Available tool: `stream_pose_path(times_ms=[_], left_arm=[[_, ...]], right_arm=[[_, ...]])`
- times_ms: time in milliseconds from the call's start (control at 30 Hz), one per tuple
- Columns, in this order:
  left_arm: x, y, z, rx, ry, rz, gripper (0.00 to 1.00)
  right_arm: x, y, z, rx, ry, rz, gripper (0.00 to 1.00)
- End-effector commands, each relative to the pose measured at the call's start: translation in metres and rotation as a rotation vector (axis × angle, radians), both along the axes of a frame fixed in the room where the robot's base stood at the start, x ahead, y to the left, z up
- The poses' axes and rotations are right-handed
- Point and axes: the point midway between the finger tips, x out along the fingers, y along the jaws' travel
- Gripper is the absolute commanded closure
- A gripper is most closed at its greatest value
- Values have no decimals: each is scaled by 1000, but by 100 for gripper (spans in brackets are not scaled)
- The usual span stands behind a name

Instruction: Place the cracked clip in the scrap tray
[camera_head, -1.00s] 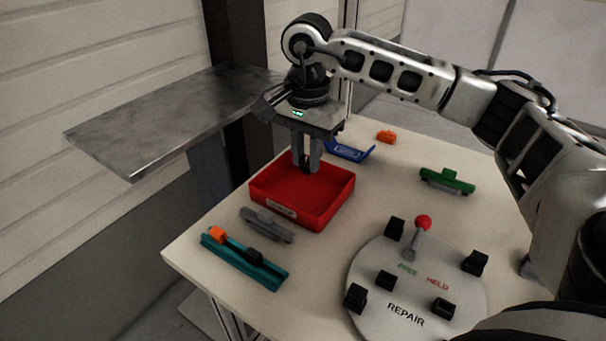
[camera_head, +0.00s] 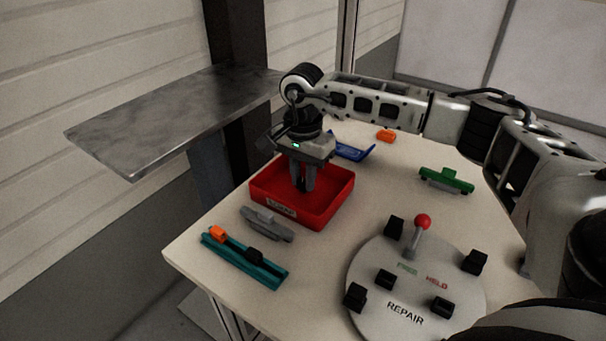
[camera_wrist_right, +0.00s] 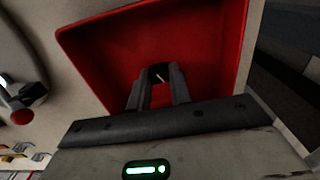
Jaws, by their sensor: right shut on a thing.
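The red scrap tray (camera_head: 327,206) stands on the pale table, and its red inside fills much of the right wrist view (camera_wrist_right: 205,40). My right gripper (camera_head: 303,187) points down inside the tray, its fingertips low over the tray floor. In the right wrist view the gripper (camera_wrist_right: 160,75) is shut on a small black clip (camera_wrist_right: 157,72) with a pale mark on it. The clip is mostly hidden by the fingers in the head view. I cannot tell if it touches the tray floor. My left gripper is not in view.
A grey part (camera_head: 267,224) and a teal rail (camera_head: 243,262) with orange and black clips lie in front of the tray. A blue holder (camera_head: 352,150) is behind it. A green part (camera_head: 446,180) and a round repair plate (camera_head: 385,315) with a red-knobbed lever (camera_head: 422,222) are to the right.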

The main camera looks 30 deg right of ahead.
Motion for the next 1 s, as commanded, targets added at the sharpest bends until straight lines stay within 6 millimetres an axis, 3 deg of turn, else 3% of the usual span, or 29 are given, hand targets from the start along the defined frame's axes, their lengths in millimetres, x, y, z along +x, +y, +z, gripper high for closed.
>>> stream_pose_path(times_ms=[33,67,133,400,567,1000], left_arm=[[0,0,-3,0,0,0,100],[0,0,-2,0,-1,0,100],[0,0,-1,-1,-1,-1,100],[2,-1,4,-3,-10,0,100],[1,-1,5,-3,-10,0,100],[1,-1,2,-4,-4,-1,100]], right_arm=[[0,0,-3,0,0,0,100],[0,0,-3,0,0,0,77],[0,0,-2,0,0,0,58],[0,0,-1,0,0,0,58],[1,0,10,1,-3,0,58],[1,1,98,1,-4,0,58]])
